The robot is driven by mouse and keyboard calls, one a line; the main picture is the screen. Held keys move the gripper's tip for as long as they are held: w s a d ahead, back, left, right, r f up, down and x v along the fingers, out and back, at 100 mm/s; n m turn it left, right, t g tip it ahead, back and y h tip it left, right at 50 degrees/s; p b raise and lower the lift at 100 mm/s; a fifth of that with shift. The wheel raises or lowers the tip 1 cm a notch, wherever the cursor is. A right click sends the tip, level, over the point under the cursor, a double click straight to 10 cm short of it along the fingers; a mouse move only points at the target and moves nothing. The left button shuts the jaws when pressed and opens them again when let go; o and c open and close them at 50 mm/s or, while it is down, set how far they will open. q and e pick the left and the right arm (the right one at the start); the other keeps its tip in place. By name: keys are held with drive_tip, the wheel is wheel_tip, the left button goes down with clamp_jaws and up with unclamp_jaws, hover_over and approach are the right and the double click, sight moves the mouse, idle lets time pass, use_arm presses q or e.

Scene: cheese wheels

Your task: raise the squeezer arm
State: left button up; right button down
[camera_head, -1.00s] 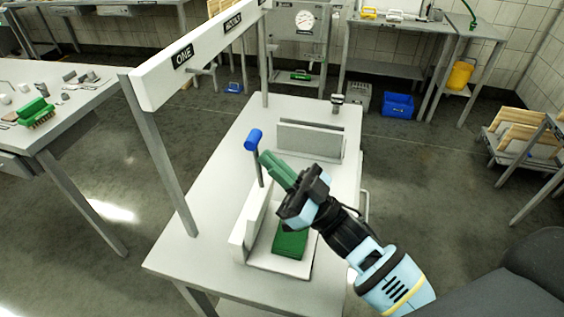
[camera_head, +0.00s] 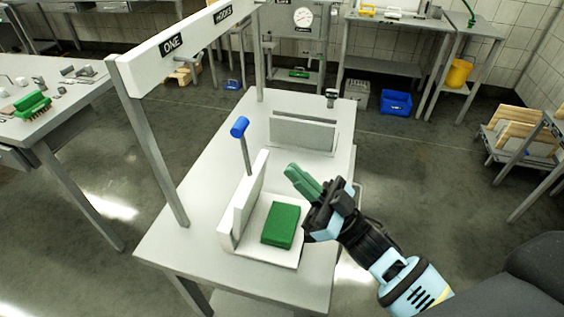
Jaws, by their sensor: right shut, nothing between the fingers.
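The squeezer arm is a thin grey lever with a blue grip (camera_head: 239,127) at its top. It stands nearly upright, tilted slightly left, behind the white upright plates (camera_head: 247,203) of a squeezer on the white table. A green block (camera_head: 281,225) lies on the squeezer's white base to the right of the plates. My right gripper (camera_head: 294,175) has green fingers, shut and empty. It is right of the blue grip and apart from it, above the table near the block. The lever's lower end is hidden behind the plates. My left gripper is not in view.
A white frame with a sign reading ONE (camera_head: 172,43) spans the table's left side. A second white upright panel (camera_head: 303,134) stands farther back on the table. The table's left front surface is clear. A blue crate (camera_head: 396,103) sits on the floor beyond.

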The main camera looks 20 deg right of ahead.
drive_tip(key=b+v, duration=0.1)
drive_tip(key=v, duration=0.4)
drive_tip(key=shift+f, duration=0.15)
drive_tip(key=shift+d, duration=0.1)
